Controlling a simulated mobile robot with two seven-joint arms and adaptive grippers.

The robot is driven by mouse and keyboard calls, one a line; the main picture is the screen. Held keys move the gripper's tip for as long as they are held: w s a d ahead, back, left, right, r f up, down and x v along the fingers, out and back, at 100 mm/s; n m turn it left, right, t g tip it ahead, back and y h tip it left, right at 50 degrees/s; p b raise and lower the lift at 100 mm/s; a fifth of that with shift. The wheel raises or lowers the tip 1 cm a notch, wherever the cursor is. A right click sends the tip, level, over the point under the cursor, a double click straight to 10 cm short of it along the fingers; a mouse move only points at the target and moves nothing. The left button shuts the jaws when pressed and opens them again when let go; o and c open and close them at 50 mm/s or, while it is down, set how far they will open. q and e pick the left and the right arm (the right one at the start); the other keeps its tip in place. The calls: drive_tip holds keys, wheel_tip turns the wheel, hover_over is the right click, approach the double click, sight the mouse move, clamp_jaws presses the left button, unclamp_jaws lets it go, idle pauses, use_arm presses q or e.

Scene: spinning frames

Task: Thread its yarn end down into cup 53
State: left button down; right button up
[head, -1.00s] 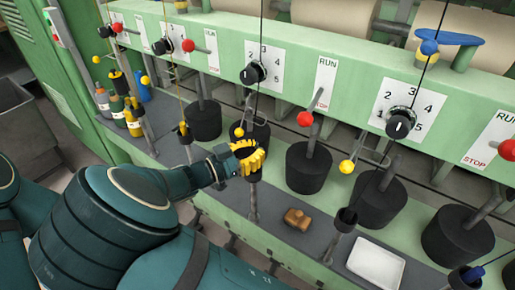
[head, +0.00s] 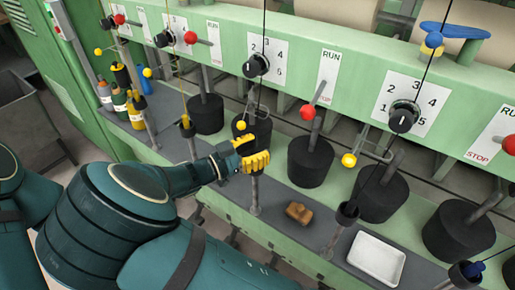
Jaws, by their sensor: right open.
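My right gripper (head: 255,153), with yellow fingers, is open at the top of a grey post (head: 256,195). The fingers hide the top of this post, so I cannot see a cup there. A dark yarn (head: 260,95) hangs from above, past a dial, down to the fingers; its end is hidden or too fine to see. Similar small dark cups stand on posts to the right (head: 347,212) and to the left (head: 187,128). No number 53 is readable, so I cannot tell which cup it is. My left gripper is not in view.
Black cylindrical cans (head: 310,160) stand behind the posts. A brown block (head: 298,212) and a white tray (head: 377,258) lie on the grey ledge (head: 275,213). Bottles (head: 119,98) stand at the left. Red-knobbed levers (head: 307,113) stick out from the green panel.

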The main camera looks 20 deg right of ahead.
drive_tip(key=v, duration=0.7)
drive_tip(key=shift+a, duration=0.25)
drive_tip(key=shift+s, duration=0.1)
